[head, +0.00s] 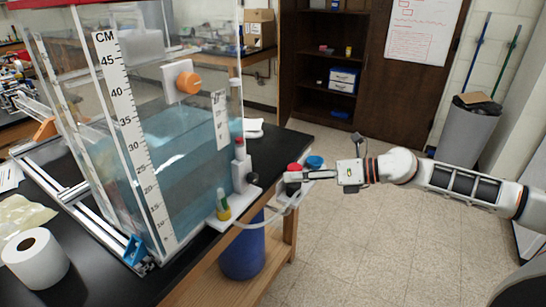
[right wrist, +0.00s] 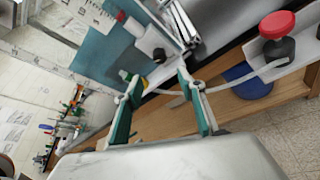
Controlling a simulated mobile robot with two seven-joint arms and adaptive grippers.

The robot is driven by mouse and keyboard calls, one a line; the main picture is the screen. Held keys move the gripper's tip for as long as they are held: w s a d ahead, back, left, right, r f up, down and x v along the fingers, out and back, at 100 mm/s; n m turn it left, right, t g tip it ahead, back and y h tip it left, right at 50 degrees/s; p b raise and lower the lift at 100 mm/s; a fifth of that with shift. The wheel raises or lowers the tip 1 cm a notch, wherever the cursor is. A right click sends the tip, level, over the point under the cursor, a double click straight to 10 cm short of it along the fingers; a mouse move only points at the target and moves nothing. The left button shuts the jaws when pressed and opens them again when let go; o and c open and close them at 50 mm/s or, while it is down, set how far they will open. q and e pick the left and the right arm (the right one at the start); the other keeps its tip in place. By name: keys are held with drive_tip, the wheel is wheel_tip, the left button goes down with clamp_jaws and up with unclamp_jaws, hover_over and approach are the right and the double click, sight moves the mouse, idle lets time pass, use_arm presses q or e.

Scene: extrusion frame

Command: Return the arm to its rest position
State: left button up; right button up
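My right arm comes in from the right in the head view. Its gripper (head: 300,177) is out beyond the front right edge of the black table, pointing left toward the water tank (head: 185,150). In the right wrist view the two teal-padded fingers of the gripper (right wrist: 158,85) stand apart, with nothing held between them. A red cap (head: 294,167) shows close behind the fingers in the head view; I cannot tell whether they touch. My left gripper is not in view.
A white tube (head: 262,222) hangs from the tank's fittings near the gripper. A blue barrel (head: 242,255) stands under the table. A paper roll (head: 35,258) and extrusion frame (head: 75,215) are at left. Open floor lies right; a grey bin (head: 467,135) stands by the wall.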

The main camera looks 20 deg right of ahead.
drive_tip(key=s+a+f+m+t, duration=0.45)
drive_tip(key=a+f+m, duration=0.6)
drive_tip(key=m, duration=0.45)
drive_tip(key=s+d+f+m+g+h, duration=0.1)
drive_tip(key=s+f+m+h, duration=0.3)
drive_tip(key=s+f+m, duration=0.6)
drive_tip(key=s+d+f+m+g+h, duration=0.2)
drive_tip(key=s+f+m+h, duration=0.3)
drive_tip(key=s+f+m, duration=0.5)
wheel_tip(320, 180, down, 6)
drive_tip(key=shift+s+d+r, duration=0.1)
drive_tip(key=shift+s+d, duration=0.35)
drive_tip(key=shift+s, duration=0.1)
